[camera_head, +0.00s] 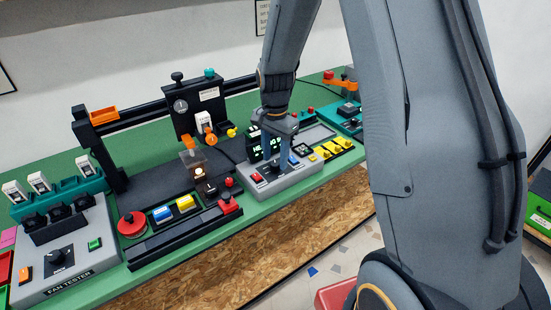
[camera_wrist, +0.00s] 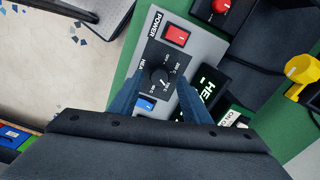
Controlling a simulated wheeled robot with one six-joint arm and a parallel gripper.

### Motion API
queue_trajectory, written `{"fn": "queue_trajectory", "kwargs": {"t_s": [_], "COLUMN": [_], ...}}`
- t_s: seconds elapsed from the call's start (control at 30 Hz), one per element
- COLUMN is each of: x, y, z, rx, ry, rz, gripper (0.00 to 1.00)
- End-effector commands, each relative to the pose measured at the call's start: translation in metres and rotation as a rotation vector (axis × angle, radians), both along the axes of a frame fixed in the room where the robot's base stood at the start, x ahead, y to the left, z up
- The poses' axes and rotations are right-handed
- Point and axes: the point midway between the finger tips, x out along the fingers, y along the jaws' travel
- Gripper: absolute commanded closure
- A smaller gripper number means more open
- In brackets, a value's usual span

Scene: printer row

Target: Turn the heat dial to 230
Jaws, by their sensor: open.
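The heat dial (camera_wrist: 162,78) is a round black knob on a black scale plate with small white numbers, seen in the wrist view. The number it points to is too small to read. My gripper (camera_wrist: 158,82) is open, with one blue-grey finger on each side of the dial; I cannot tell whether either touches it. In the head view my gripper (camera_head: 283,163) is low over the grey control box (camera_head: 296,178) and largely hides the dial. The dark display (camera_wrist: 207,88) with green letters stands beside the dial; the letters are partly cut off.
The red power switch (camera_wrist: 176,36) and a blue button (camera_wrist: 145,104) flank the dial plate. Yellow levers (camera_head: 331,149) stand to the right in the head view, and a red block (camera_head: 229,206) to the left. The green bench's front edge is close.

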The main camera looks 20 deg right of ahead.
Motion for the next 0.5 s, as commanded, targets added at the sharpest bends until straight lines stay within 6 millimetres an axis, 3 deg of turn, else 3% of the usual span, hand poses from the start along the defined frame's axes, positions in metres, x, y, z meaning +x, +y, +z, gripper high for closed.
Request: {"fn": "queue_trajectory", "kwargs": {"t_s": [0.33, 0.5], "x": [0.001, 0.001], "y": [-0.001, -0.001], "z": [0.050, 0.066], "rx": [0.000, -0.001], "ry": [-0.004, -0.003], "rz": [-0.001, -0.002], "gripper": [0.57, 0.57]}}
